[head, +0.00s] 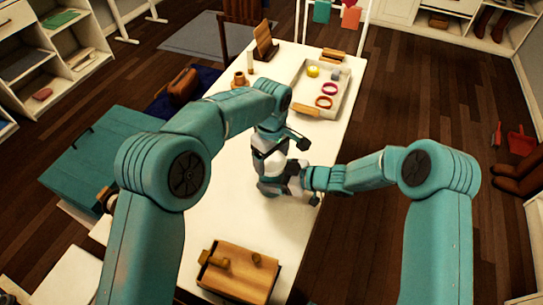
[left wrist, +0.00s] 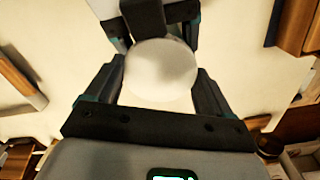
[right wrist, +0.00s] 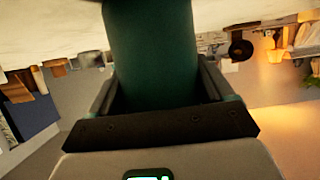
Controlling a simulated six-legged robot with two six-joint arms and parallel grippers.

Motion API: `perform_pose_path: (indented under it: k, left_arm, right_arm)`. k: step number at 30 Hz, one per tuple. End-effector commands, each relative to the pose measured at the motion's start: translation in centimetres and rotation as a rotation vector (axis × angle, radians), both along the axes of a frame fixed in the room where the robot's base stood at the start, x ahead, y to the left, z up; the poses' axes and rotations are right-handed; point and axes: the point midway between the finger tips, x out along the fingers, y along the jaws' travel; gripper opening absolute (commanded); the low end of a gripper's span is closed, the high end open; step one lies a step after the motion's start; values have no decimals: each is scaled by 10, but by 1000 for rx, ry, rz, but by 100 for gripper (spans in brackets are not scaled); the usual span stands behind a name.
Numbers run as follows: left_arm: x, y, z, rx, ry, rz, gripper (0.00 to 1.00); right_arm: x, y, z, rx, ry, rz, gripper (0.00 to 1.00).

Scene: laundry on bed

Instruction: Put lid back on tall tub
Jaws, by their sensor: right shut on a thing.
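The tall tub (right wrist: 150,50) is a teal cylinder between the fingers of my right gripper (right wrist: 155,90), which is shut on it. In the head view the tub is mostly hidden by my grippers over the white table (head: 233,190). My left gripper (head: 268,155) points down above it from the far side. In the left wrist view a pale round disc, seemingly the lid (left wrist: 160,70), lies between my left gripper's spread fingers (left wrist: 160,85). Its underside is hidden, so I cannot tell how it sits on the tub.
A tray (head: 305,75) with rings and small items stands at the table's far end. A wooden box (head: 238,272) stands at the near end. A teal chest (head: 95,160) is left of the table. The table's right edge runs close to my right arm.

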Motion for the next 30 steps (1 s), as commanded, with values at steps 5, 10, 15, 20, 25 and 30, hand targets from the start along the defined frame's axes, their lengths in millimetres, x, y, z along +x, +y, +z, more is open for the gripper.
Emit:
perform_pose_path:
  k: [5,10,15,20,25,30]
  left_arm:
    - [0,0,0,1,1,-6,45]
    - [0,0,0,0,1,-193,45]
    - [0,0,0,0,0,-297,45]
    - [0,0,0,0,0,-296,45]
    - [0,0,0,0,0,-294,100]
    - [0,0,1,0,-1,-293,100]
  right_arm:
    - [0,0,-1,-2,2,-2,0]
    - [0,0,-1,-2,2,-2,0]
    - [0,-1,-1,-2,2,-2,0]
    - [0,-1,-1,-2,2,-2,0]
    - [0,-1,-1,-2,2,-2,0]
    - [0,-1,-1,-2,2,-2,0]
